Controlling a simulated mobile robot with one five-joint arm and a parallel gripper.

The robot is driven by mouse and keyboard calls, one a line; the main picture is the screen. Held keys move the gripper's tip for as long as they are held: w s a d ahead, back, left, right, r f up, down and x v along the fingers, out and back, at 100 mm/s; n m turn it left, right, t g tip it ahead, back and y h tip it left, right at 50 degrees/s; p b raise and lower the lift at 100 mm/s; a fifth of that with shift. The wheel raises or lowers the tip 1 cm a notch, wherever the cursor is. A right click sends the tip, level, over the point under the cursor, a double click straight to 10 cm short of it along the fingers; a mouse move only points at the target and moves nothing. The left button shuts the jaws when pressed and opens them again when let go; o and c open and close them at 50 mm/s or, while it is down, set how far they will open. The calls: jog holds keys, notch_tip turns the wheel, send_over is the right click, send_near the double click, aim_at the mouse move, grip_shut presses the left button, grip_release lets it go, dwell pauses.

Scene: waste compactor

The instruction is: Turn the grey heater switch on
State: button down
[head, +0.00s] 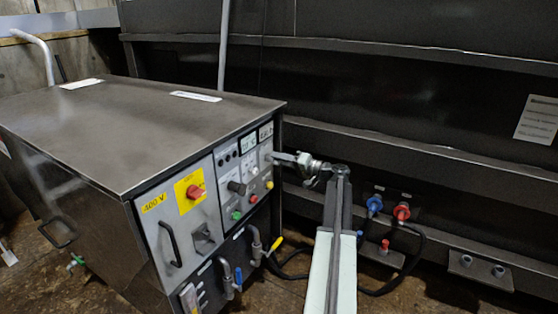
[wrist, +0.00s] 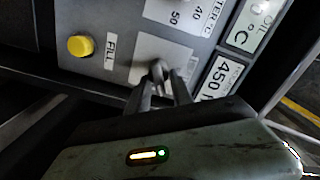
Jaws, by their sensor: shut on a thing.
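The grey heater switch (wrist: 157,68) sits on a light grey plate in the wrist view, beside the heater dial marked 40 and 50. My gripper (wrist: 160,82) has its fingers closed around the switch's lever. The fingers and the gripper body hide part of the switch. In the head view my gripper (head: 291,159) reaches from the right to the upper right of the machine's control panel, just below the small displays. There the switch is mostly hidden behind the fingertips, and I cannot read its position.
A yellow button (wrist: 80,46) marked FILL is close by. The panel also has a red rotary switch (head: 195,191) on yellow and a dark knob (head: 237,187). A pipe with a yellow handle (head: 275,243) is below. Blue and red connectors (head: 402,212) are to the right.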

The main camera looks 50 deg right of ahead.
jog(key=m, duration=0.6)
jog(key=shift+f, duration=0.25)
dwell(0.3)
jog(key=shift+d, duration=0.1)
jog(key=c, duration=1.5)
grip_release()
jog(key=shift+o, duration=0.2)
jog(key=v, duration=0.7)
jog(key=shift+s, duration=0.4)
